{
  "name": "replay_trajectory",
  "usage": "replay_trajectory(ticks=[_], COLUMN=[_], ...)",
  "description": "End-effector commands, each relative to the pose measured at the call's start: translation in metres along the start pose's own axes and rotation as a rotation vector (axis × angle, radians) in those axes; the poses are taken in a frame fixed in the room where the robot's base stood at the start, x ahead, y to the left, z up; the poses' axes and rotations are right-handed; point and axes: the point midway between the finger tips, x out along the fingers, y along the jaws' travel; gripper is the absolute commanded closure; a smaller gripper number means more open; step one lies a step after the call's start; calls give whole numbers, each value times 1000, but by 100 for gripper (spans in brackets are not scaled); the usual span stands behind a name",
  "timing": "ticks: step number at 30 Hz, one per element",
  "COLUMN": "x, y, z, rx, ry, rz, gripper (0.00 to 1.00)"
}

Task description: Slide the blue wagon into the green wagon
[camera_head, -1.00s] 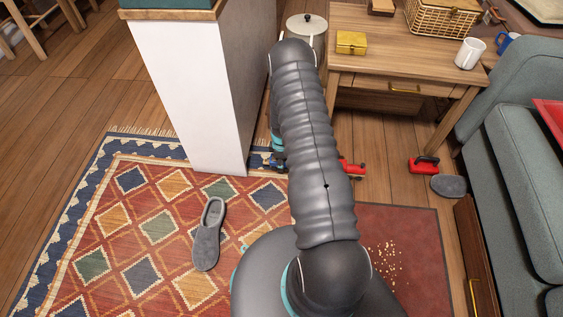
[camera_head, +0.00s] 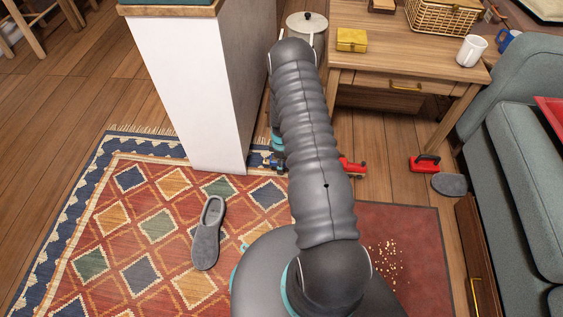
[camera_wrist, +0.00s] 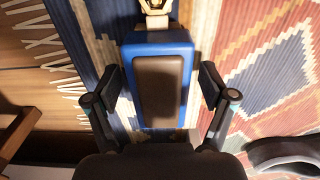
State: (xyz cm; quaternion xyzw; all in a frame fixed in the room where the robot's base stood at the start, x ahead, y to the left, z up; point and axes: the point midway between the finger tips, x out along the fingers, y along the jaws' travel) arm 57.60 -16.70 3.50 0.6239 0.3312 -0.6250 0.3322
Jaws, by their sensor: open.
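The blue wagon (camera_wrist: 160,88) fills the middle of the wrist view. It has a blue body with a dark brown panel on top, and a pale wooden coupling piece shows at its far end. My gripper (camera_wrist: 160,84) is open, with one finger on each side of the wagon and a visible gap on both sides. In the head view my arm hides the gripper and most of the floor under it. A small blue patch beside the arm there may be part of the wagon. I cannot make out the green wagon in either view.
A white wall end (camera_head: 190,95) stands left of my arm, and a wooden desk (camera_head: 385,65) is behind. A red toy piece (camera_head: 352,167) shows right of the arm. A grey slipper (camera_head: 208,235) lies on the patterned rug (camera_head: 95,265). A sofa (camera_head: 510,180) bounds the right.

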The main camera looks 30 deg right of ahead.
Motion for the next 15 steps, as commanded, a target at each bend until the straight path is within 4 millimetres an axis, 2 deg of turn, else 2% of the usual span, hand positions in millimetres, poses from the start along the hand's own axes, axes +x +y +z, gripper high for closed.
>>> replay_trajectory(ticks=[5,15], x=[-22,-85], y=[1,1], z=[0,0], rx=[0,0], ry=[1,0], rz=[3,2], gripper=[17,17])
